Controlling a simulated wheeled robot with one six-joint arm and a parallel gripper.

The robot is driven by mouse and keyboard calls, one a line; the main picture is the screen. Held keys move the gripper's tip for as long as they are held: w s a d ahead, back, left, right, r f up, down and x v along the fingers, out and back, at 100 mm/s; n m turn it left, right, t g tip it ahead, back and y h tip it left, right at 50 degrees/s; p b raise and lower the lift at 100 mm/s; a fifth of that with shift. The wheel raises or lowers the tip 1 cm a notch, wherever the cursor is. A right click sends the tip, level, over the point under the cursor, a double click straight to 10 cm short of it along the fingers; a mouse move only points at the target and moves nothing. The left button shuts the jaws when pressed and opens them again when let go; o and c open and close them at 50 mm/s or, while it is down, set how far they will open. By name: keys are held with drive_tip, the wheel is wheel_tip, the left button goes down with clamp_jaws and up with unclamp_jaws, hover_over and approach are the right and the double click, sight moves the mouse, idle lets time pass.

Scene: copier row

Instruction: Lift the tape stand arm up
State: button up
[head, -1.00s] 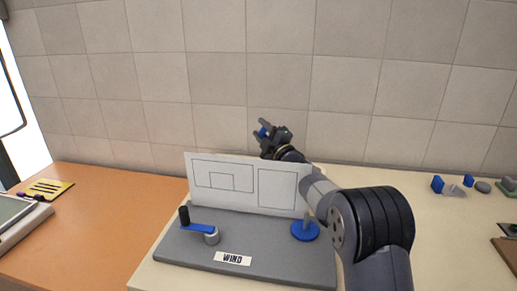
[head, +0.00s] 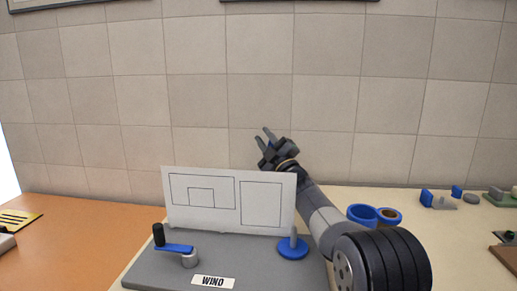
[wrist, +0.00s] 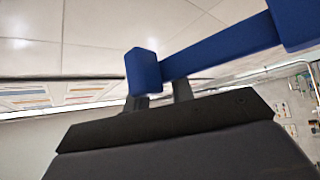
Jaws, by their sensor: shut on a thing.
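My gripper (head: 267,138) is raised behind the white panel, against the tiled wall in the head view. Its dark fingers (wrist: 159,97) show in the wrist view, at the blue bar, and are shut on it. I take this bar to be the tape stand arm (wrist: 222,47). It slants up to the right, with a blue block at its lower left end and another blue piece at the upper right corner. In the head view the bar is not clear, and the stand's base is hidden.
A grey base (head: 240,275) labelled like "WIND" carries a blue crank (head: 175,247), a blue disc with a peg (head: 293,249) and the upright white panel (head: 230,198). Blue rings (head: 361,214) lie right of my arm. Small blue and grey pieces (head: 427,197) lie farther right.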

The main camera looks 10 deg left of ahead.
drive_tip(key=shift+w+d+f+m+b, duration=0.15)
drive_tip(key=shift+d+f+b, duration=0.1)
drive_tip(key=shift+f, duration=0.25)
drive_tip(key=shift+w+d+f+m+b, duration=0.15)
drive_tip(key=shift+d+f+b, duration=0.05)
drive_tip(key=shift+f, duration=0.25)
drive_tip(key=shift+c, duration=0.4)
drive_tip(key=shift+d, duration=0.15)
drive_tip(key=o, duration=0.9)
drive_tip(key=shift+d, duration=0.1)
drive_tip(key=shift+r, duration=0.15)
drive_tip(key=r+p, duration=0.2)
drive_tip(key=r, duration=0.8)
drive_tip(key=shift+s+p, duration=0.2)
drive_tip(key=shift+p, duration=0.15)
drive_tip(key=shift+s+a+r, duration=0.15)
drive_tip(key=shift+a+r, duration=0.15)
drive_tip(key=shift+r, duration=0.25)
